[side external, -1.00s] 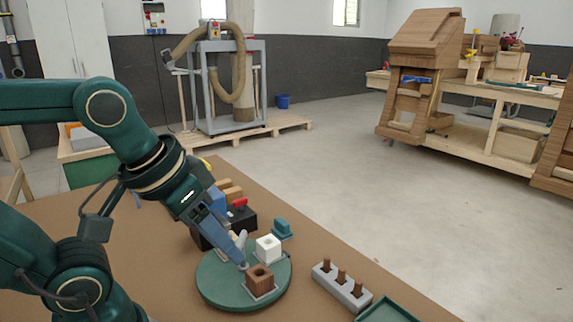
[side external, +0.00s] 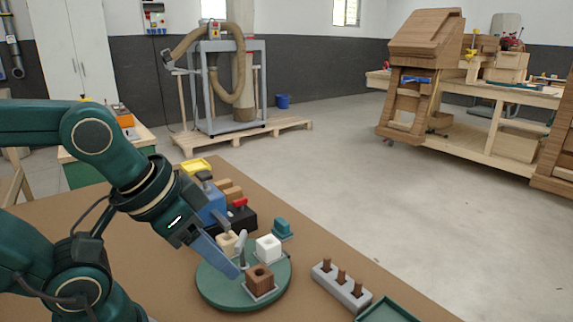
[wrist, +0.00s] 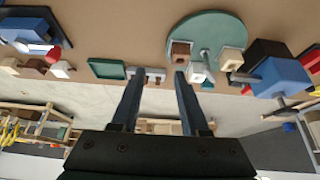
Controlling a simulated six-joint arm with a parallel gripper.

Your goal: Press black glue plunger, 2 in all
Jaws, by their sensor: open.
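A black plunger (side external: 204,176) stands on top of a blue glue block (side external: 212,205), behind my wrist in the side view. The blue block also shows at the right of the wrist view (wrist: 280,78); its plunger is hard to make out there. A black block (side external: 238,218) with a red plunger (side external: 240,202) stands beside it.
The turntable bears a brown (side external: 260,280), a white (side external: 268,247) and a beige (side external: 227,242) socket block around a grey post (side external: 241,250). A grey peg holder (side external: 342,286) and green tray (side external: 388,311) lie to the right. A teal block (side external: 282,229) stands behind.

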